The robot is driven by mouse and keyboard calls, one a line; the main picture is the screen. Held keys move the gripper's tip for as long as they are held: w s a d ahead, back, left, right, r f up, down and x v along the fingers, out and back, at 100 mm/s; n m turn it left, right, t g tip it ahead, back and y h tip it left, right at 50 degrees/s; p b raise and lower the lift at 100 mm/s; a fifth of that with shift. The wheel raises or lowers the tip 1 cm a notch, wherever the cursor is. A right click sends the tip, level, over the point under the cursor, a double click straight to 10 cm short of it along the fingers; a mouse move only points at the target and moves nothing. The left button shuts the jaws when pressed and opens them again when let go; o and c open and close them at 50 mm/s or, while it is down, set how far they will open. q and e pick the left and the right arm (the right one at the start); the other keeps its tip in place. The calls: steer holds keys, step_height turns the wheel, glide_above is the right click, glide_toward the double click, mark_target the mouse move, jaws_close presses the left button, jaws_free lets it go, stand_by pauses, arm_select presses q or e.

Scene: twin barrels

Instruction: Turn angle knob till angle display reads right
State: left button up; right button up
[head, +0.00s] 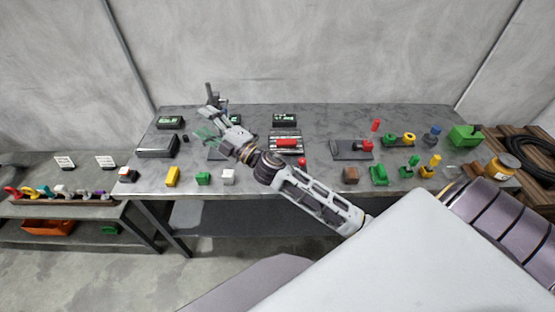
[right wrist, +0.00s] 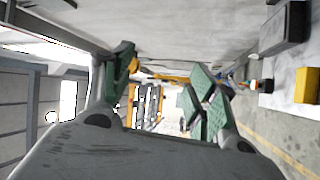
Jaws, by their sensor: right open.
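My right gripper (head: 206,126) reaches over the left part of the grey table, open, with nothing visible between its fingers; its green-padded fingers also show in the right wrist view (right wrist: 165,82). Small dark boxes with green displays stand along the back: one at left (head: 170,122), one partly behind my gripper (head: 235,119), one in the middle (head: 285,119). Their readings are too small to make out. A small black knob-like piece (head: 186,139) sits left of the gripper, apart from it. I cannot tell which piece is the angle knob. My left gripper is not in view.
A dark box (head: 157,146) is at the table's left. A dark upright object (head: 212,92) rises behind my gripper.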

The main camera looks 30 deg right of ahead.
steer(key=s+a+f+n+g+y, duration=0.15)
steer(key=a+n+g+y, duration=0.25)
steer(key=n+g, duration=0.4)
steer(key=s+a+n+g+y, duration=0.3)
steer(key=a+n+g, duration=0.2)
steer(key=n, duration=0.6)
steer(key=d+f+n+g+h, duration=0.2)
steer(key=d+f+h, duration=0.3)
steer(key=d, duration=0.3)
steer(key=d+f+n+g+h, duration=0.25)
steer(key=d+f+h, duration=0.2)
steer(key=d, duration=0.25)
steer(key=d+r+m+g+h, duration=0.1)
steer(key=d+h, duration=0.5)
steer(key=d, duration=0.8)
steer(key=shift+s+d+r, duration=0.35)
steer(key=shift+s+r, duration=0.1)
steer(key=shift+r, duration=0.25)
steer(key=shift+f+g, duration=0.15)
steer(key=shift+g, duration=0.1)
steer(key=shift+f+p, duration=1.25)
steer(key=shift+f, duration=5.5)
